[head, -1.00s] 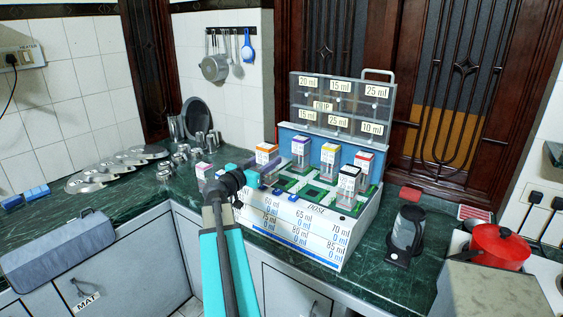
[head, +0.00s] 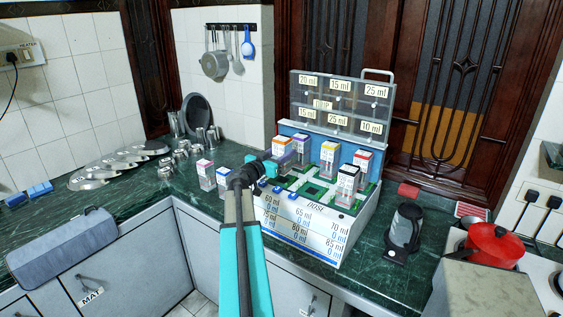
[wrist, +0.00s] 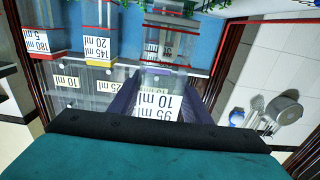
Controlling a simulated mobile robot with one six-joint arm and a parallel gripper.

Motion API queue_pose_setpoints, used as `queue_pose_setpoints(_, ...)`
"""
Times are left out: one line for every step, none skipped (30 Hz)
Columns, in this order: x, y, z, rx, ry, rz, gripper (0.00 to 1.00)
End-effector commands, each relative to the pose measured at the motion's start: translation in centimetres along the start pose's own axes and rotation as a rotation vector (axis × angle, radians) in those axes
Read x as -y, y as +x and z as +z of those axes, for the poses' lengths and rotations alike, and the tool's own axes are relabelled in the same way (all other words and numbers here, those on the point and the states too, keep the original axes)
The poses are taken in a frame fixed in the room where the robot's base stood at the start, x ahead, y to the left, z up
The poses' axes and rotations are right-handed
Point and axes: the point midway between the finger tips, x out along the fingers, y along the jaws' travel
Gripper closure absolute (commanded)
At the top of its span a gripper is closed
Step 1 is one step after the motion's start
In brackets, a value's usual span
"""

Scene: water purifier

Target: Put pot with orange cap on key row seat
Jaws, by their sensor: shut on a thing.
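The pot with the orange cap (head: 282,142) is at the back left of the white dosing case (head: 308,232), left of a purple-capped pot. My gripper (head: 282,161), with purple fingers, is shut on it. In the wrist view my gripper (wrist: 160,98) has a white-labelled pot (wrist: 157,106) between its fingers; the label reads upside down and the cap does not show. My gripper partly hides the pot's body, so I cannot tell how high its base is. The case top has green seat frames (head: 313,190); I cannot tell which is the key row.
Purple (head: 302,150), yellow-orange (head: 329,158), red (head: 361,166) and black-capped (head: 347,183) pots stand in the case. Two pots (head: 205,175) stand left of it. The raised lid (head: 340,104) carries ml labels.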

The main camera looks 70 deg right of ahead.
Motion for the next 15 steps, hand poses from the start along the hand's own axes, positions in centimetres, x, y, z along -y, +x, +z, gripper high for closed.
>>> queue_pose_setpoints(0.0,0.0,0.0,0.0,-0.001,0.0,0.81)
queue_pose_setpoints(0.0,0.0,0.1,0.0,-0.001,0.0,0.81)
queue_pose_setpoints(0.0,0.0,0.2,0.0,-0.001,0.0,0.81)
queue_pose_setpoints(0.0,0.0,0.4,0.0,-0.001,0.0,0.81)
queue_pose_setpoints(0.0,0.0,0.6,0.001,-0.001,0.0,0.81)
queue_pose_setpoints(0.0,0.0,0.9,0.001,-0.002,0.001,0.81)
queue_pose_setpoints(0.0,0.0,1.1,0.002,-0.002,0.001,0.81)
queue_pose_setpoints(0.0,0.0,1.4,0.002,-0.002,0.0,0.81)
queue_pose_setpoints(0.0,0.0,1.6,0.001,-0.002,0.0,0.81)
queue_pose_setpoints(0.0,0.0,1.9,0.001,-0.002,0.0,0.81)
queue_pose_setpoints(0.0,0.0,2.2,0.002,-0.002,0.001,0.81)
queue_pose_setpoints(0.0,0.0,2.5,0.002,-0.001,0.001,0.81)
queue_pose_setpoints(0.0,0.0,2.7,0.001,-0.002,0.001,0.81)
queue_pose_setpoints(0.0,0.0,2.9,0.0,-0.002,0.001,0.81)
queue_pose_setpoints(0.0,0.0,3.1,0.0,-0.001,0.001,0.81)
